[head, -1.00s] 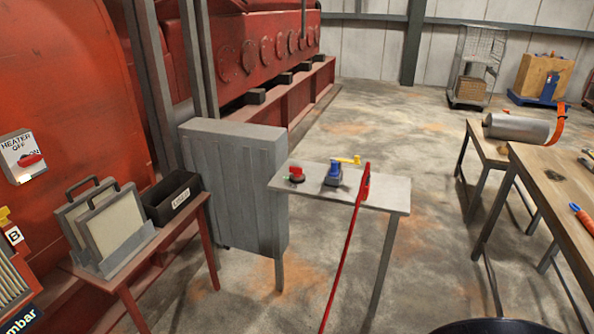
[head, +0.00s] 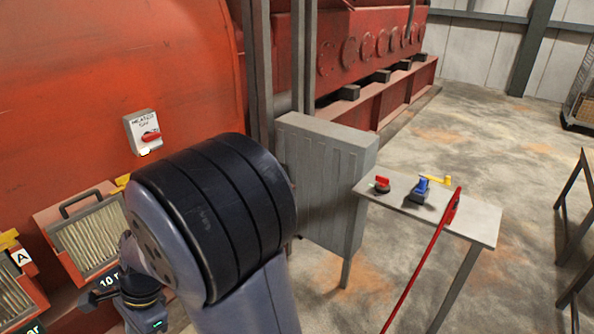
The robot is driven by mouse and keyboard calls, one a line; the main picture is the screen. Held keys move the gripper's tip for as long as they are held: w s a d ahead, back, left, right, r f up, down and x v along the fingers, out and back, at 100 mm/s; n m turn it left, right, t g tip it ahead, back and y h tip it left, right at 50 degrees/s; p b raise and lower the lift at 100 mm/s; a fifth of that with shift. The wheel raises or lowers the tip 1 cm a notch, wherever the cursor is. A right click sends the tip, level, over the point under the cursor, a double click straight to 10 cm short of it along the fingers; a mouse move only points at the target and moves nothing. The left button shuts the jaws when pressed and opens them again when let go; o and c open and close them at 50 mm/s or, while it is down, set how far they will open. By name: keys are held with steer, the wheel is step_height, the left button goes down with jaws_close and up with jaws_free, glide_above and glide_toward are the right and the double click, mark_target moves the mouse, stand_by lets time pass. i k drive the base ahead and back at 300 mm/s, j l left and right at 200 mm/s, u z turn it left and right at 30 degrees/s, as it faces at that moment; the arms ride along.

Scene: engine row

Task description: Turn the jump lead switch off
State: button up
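A small grey table (head: 478,222) at the right carries a red-knobbed switch (head: 382,184) at its left end. Beside it stands a blue device with a yellow lever (head: 436,181). No label readable here marks either one as the jump lead switch. A long red bar (head: 425,255) leans against the table's front edge. My arm fills the lower middle, left of the table and apart from it. Its end with my gripper (head: 108,292) seems to be the dark part at the lower left, partly hidden; its fingers cannot be made out clearly.
A heater switch box (head: 143,131) with a red lever is on the red engine's side. A grey cabinet (head: 322,185) stands between my arm and the small table. Filter panels (head: 92,240) are at the left. Floor is clear beyond the small table; a bench edge shows far right.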

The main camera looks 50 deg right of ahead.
mark_target(384, 181)
steer(key=l+z, duration=0.2)
steer(key=z, duration=1.3)
steer(key=i+l+z, duration=0.15)
steer(key=i+z, duration=1.05)
steer(key=z, duration=0.15)
steer(key=i+j, duration=0.25)
steer(key=i, duration=0.2)
